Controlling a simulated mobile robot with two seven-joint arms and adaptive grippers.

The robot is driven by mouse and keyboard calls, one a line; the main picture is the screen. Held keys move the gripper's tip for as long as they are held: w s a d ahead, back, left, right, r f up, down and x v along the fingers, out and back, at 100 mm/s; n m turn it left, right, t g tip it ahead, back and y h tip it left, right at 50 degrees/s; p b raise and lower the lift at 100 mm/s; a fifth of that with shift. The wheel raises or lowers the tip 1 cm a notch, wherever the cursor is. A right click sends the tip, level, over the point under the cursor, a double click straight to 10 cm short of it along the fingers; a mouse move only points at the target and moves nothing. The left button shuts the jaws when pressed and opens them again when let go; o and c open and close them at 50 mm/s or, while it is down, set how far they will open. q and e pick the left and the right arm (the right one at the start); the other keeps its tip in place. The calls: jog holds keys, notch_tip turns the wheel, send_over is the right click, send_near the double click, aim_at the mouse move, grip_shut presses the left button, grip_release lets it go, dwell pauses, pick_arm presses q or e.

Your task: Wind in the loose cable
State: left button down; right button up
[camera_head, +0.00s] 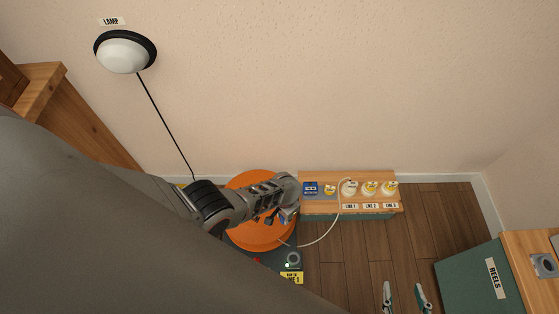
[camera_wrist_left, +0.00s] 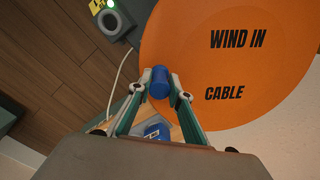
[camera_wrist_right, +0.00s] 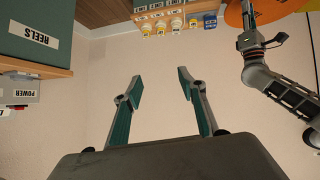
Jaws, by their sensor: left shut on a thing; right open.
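A large orange disc marked "WIND IN CABLE" (camera_head: 262,238) lies against the wall behind my left arm; it also fills the top right of the left wrist view (camera_wrist_left: 225,70). My left gripper (camera_head: 288,214) is shut on a blue cylindrical handle (camera_wrist_left: 160,82) in front of the disc. A thin pale cable (camera_head: 327,233) hangs in a slack curve from the plug shelf to the disc's lower edge; part of it shows in the left wrist view (camera_wrist_left: 121,75). My right gripper (camera_head: 405,298) is open and empty, with its fingers apart in the right wrist view (camera_wrist_right: 155,85).
A wooden shelf (camera_head: 310,205) holds a blue item and several yellow and white plugs, with labels LINE 1 to LINE 3. Below the disc is a grey ring with a green light (camera_head: 293,259). A green REELS cabinet (camera_head: 470,280) stands right. A lamp (camera_head: 123,53) hangs upper left.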

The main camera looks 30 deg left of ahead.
pick_arm(q)
jog(key=shift+w+d+f+n+b, duration=0.1)
jog(key=shift+w+n+b, duration=0.05)
jog(key=shift+w+n, duration=0.35)
jog(key=shift+w+d+f+n+b, duration=0.1)
jog(key=shift+w+n+b, duration=0.05)
jog(key=shift+w+n, duration=0.3)
jog(key=c, duration=2)
grip_release()
jog(key=shift+o, duration=0.2)
jog(key=shift+w+a+r, duration=0.1)
jog(key=shift+w+r, duration=0.1)
jog(key=shift+r, duration=0.1)
jog(key=shift+r, duration=1.25)
notch_tip(320, 180, up, 9)
